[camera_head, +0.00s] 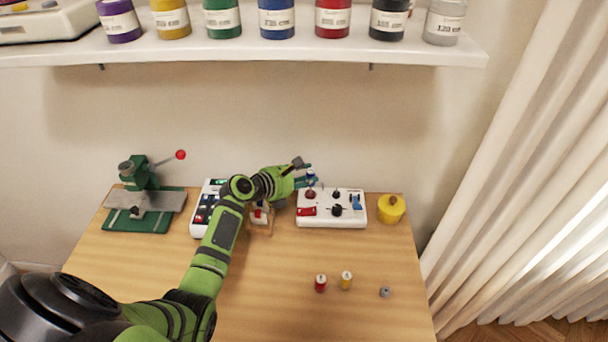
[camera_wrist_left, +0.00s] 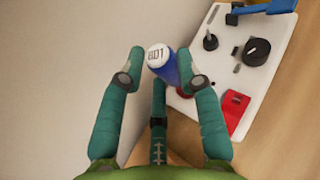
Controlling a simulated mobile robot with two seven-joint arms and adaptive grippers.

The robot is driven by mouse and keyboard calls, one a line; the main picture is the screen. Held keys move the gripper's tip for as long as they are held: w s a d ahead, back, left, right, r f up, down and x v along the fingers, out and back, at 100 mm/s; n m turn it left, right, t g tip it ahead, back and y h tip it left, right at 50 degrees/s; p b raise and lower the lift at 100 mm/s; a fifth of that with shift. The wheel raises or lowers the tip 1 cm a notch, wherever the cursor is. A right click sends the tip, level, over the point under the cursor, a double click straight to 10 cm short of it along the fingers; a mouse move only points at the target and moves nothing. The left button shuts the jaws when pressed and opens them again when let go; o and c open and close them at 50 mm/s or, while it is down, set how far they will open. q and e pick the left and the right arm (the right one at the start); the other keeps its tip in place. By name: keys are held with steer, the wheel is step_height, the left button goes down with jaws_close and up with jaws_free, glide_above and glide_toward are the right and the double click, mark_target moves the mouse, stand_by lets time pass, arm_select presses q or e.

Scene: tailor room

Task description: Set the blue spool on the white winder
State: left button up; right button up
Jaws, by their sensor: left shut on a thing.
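The white winder (camera_head: 345,218) stands at the back of the table, with a red switch, black knob, blue lever and upright posts on top. My left gripper (camera_head: 307,178) is over its back left part. In the left wrist view, the gripper (camera_wrist_left: 160,66) has its fingers closed around the blue spool (camera_wrist_left: 166,68), whose white end label faces the camera. The winder (camera_wrist_left: 220,60) lies beside and beyond the spool there. The spool is mostly hidden by the fingers in the head view. I cannot tell whether it touches the winder. My right gripper is not in view.
Red (camera_head: 320,284) and yellow (camera_head: 346,281) spools and a small grey piece (camera_head: 384,292) stand at the front right. A yellow round container (camera_head: 391,208) is right of the winder. A white device (camera_head: 203,212) and green press (camera_head: 140,210) are left. A shelf (camera_head: 250,50) hangs above.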

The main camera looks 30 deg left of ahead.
arm_select(q)
steer(key=shift+r+p, duration=0.2)
steer(key=shift+p, duration=0.25)
stand_by(0.6)
stand_by(0.4)
steer(key=o, duration=0.5)
steer(key=shift+f, duration=0.1)
steer(key=shift+o, duration=0.2)
steer(key=shift+s+a+r+p, duration=0.15)
steer(key=shift+s+r+p, duration=0.25)
steer(key=shift+p, duration=0.25)
steer(key=p+v, duration=0.7)
steer(key=v, duration=0.3)
steer(key=shift+f, duration=0.2)
